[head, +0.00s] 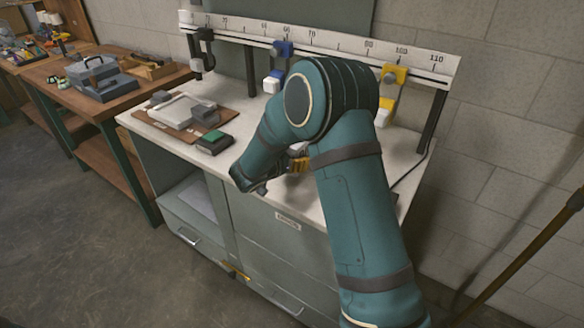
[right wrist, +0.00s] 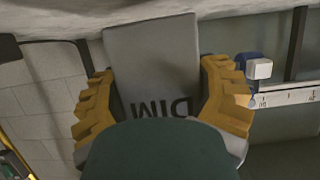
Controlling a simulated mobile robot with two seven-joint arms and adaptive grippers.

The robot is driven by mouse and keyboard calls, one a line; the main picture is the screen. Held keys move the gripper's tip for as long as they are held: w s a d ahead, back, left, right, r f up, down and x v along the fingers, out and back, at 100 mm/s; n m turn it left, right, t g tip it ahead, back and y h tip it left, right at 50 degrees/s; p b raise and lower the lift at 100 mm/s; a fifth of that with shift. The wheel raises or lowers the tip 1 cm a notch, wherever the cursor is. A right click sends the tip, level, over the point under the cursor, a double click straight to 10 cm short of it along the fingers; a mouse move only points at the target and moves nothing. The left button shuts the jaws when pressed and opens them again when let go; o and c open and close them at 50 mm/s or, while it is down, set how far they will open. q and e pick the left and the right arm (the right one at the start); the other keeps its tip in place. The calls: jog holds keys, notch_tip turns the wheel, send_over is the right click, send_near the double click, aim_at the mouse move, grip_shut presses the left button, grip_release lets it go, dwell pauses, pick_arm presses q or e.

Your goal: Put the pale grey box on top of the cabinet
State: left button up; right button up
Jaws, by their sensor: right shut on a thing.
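The pale grey box (right wrist: 152,60) is between the yellow fingers of my right gripper (right wrist: 158,105) in the right wrist view, with dark letters on its face. Its far end is close to a pale surface at the top of that view; I cannot tell whether they touch. In the head view, my right arm hides most of the box, and a yellow part of the right gripper (head: 299,164) shows over the cabinet's front edge area. The grey-green cabinet with a pale top (head: 250,125) stands against the wall. My left gripper is out of view.
A brown board (head: 172,128) with grey items and a green-topped block (head: 215,143) occupy the cabinet top's left. A ruler rail (head: 330,46) with blue and yellow clamps runs along its back. A wooden bench (head: 62,80) stands to the left.

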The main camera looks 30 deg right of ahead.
notch_tip(320, 180, down, 4)
jog(key=shift+r, duration=0.2)
jog(key=o, duration=1.3)
